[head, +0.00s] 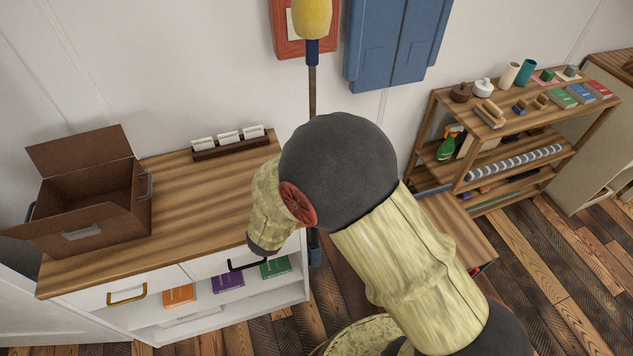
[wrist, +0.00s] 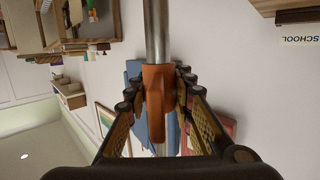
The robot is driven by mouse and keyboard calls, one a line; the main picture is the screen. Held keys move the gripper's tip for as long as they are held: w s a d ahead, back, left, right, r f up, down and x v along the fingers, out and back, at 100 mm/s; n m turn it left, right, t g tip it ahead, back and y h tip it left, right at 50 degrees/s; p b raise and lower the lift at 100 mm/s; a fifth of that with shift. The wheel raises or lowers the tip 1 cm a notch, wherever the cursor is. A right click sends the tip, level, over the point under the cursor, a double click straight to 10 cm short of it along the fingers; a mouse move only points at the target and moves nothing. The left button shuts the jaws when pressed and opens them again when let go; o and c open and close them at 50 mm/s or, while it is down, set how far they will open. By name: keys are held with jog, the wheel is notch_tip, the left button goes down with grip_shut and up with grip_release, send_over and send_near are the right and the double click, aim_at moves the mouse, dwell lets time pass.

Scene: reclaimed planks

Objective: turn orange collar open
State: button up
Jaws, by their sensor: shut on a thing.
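The orange collar (wrist: 157,85) sits around a grey metal tube (wrist: 158,30) in the wrist view, with a lever-like part running down toward the camera. My gripper (wrist: 159,75) is shut on the collar, one finger on each side of it. In the head view my arm hides the gripper and the collar. A brown pole (head: 312,90) with a blue sleeve and a yellow head shows above my arm there; I cannot tell if it is the same tube.
A wooden-topped white cabinet (head: 205,195) stands at left, with an open brown box (head: 95,225) and a card rack on it. A shelf (head: 535,130) with small goods is at right. Blue wall panels (head: 395,45) hang behind. Plank floor (head: 570,260) is clear at lower right.

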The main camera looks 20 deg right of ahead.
jog(key=shift+r, duration=0.1)
jog(key=shift+d+m+g+h+p, duration=0.1)
jog(key=shift+m+g+h+p, duration=0.8)
jog(key=shift+m+g, duration=0.15)
jog(key=shift+s+m+g+h+p, duration=0.1)
jog(key=shift+m+g+h+p, duration=0.35)
jog(key=shift+g, duration=0.1)
jog(key=shift+s+d+m+g+h, duration=0.1)
jog(key=shift+m+g+h, duration=0.15)
jog(key=shift+m+g, duration=0.3)
jog(key=shift+m+g+p, duration=0.35)
jog(key=shift+g+p, duration=0.15)
jog(key=shift+g, duration=0.05)
jog(key=shift+s+m+g+h+p, duration=0.15)
jog(key=shift+m+g+h+p, duration=0.25)
jog(key=shift+m+g+h, duration=0.5)
jog(key=shift+y, duration=0.3)
jog(key=o, duration=0.8)
